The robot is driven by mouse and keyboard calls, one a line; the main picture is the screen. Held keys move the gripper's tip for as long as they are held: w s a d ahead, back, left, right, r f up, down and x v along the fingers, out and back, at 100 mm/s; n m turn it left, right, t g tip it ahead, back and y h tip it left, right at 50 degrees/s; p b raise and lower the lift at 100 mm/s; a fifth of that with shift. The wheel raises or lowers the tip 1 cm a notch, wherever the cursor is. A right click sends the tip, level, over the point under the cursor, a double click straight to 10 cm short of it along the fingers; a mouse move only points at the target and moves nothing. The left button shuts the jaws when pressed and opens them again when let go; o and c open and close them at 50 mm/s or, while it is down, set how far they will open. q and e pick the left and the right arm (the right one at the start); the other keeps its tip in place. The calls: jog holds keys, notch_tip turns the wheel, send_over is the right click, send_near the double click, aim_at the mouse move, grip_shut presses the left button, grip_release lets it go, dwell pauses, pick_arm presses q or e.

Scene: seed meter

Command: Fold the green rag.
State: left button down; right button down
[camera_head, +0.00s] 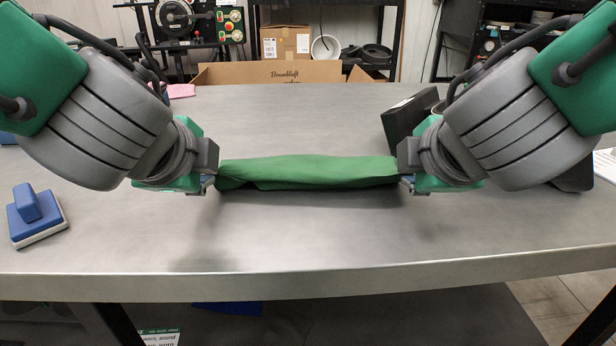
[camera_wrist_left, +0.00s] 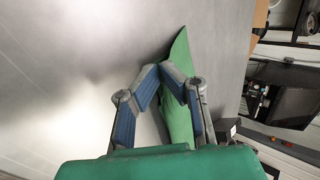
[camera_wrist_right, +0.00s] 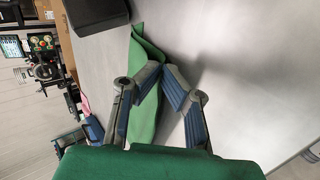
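The green rag (camera_head: 305,172) is stretched as a long, narrow bundle between my two grippers, slightly above the grey table, with a shadow under it. My left gripper (camera_head: 210,182) is shut on its left end. My right gripper (camera_head: 405,182) is shut on its right end. In the left wrist view the fingertips (camera_wrist_left: 163,68) close together at the rag (camera_wrist_left: 180,120), which runs behind one finger. In the right wrist view the fingertips (camera_wrist_right: 164,68) also meet at the rag (camera_wrist_right: 143,110). The fingers hide the pinched cloth itself.
A blue-handled block (camera_head: 37,215) lies on the table (camera_head: 300,245) at the left. A black box (camera_head: 408,120) stands behind the right gripper. A cardboard box (camera_head: 270,72) is beyond the far edge. The table in front of the rag is clear.

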pick_arm(q)
jog(key=shift+s+a+f+t, duration=0.1)
jog(key=shift+s+f+t, duration=0.25)
jog(key=shift+f, duration=0.2)
pick_arm(e)
jog(key=shift+s+d+f+t, duration=0.1)
jog(key=shift+s+f+t, duration=0.25)
jog(key=shift+f, duration=0.25)
pick_arm(q)
jog(key=shift+s+b, duration=0.15)
jog(key=shift+b, duration=0.15)
pick_arm(e)
jog(key=shift+s, duration=0.15)
jog(key=shift+t, duration=0.25)
pick_arm(q)
jog(key=c, duration=1.4)
grip_release()
jog(key=shift+c, duration=0.2)
pick_arm(e)
jog(key=c, duration=1.4)
grip_release()
jog(key=shift+c, duration=0.2)
jog(key=shift+r, duration=0.1)
